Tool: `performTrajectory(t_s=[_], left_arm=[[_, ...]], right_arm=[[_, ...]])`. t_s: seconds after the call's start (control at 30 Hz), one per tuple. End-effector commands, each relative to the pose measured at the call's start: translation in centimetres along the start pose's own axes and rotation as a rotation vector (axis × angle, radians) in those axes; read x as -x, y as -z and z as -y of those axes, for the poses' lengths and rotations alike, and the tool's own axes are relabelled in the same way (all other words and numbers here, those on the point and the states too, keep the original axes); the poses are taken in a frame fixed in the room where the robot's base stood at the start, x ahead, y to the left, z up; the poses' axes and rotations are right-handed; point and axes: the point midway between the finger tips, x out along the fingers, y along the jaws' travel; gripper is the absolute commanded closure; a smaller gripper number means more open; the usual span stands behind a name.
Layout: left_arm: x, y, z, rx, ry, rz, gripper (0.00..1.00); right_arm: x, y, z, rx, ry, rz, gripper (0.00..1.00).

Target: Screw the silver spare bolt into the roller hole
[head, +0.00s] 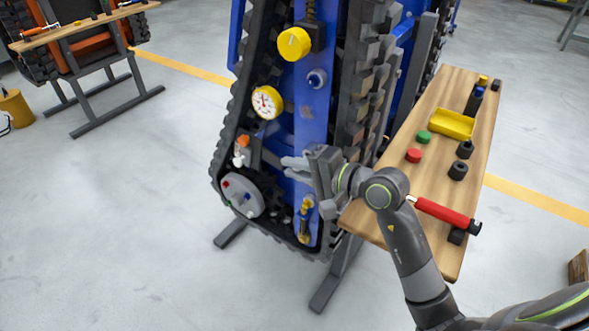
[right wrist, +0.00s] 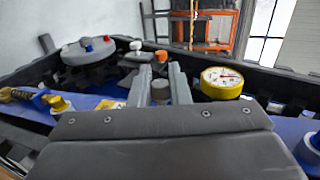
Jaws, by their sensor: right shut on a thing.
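The roller (head: 242,195) is a grey disc low on the left of the tracked carrier, with small coloured bolts on its face. It also shows at the upper left of the right wrist view (right wrist: 85,52). My right gripper (head: 288,163) is in front of the blue carrier panel, right of and above the roller and apart from it. In the right wrist view its fingers (right wrist: 160,88) are shut on a short grey cylinder (right wrist: 160,91), which looks like the silver bolt. The fingers hide much of it. I cannot make out the empty roller hole. My left gripper is out of view.
A yellow gauge (head: 267,102), yellow knob (head: 294,44), orange-and-white fitting (head: 242,150) and brass valve (head: 305,218) surround the gripper. A wooden bench (head: 455,95) at right holds a yellow tray (head: 452,124), caps and a red-handled tool (head: 444,212). Black track edges the carrier.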

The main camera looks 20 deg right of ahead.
Motion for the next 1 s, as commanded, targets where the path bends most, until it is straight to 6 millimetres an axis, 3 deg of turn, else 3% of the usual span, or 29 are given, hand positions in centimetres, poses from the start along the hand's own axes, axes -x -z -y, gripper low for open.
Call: performTrajectory(t_s=[0.5,0.53,0.7,1.0], left_arm=[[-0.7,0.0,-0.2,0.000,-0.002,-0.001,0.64],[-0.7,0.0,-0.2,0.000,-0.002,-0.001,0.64],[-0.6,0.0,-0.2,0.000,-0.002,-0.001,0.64],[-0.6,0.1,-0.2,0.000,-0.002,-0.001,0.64]], right_arm=[[0.0,1.3,-0.1,0.000,0.000,-0.001,1.00],[0.0,1.4,0.0,0.000,0.000,0.000,0.82],[0.0,1.3,0.0,-0.001,0.001,0.000,0.60],[0.0,1.3,0.0,-0.002,0.000,0.000,0.58]])
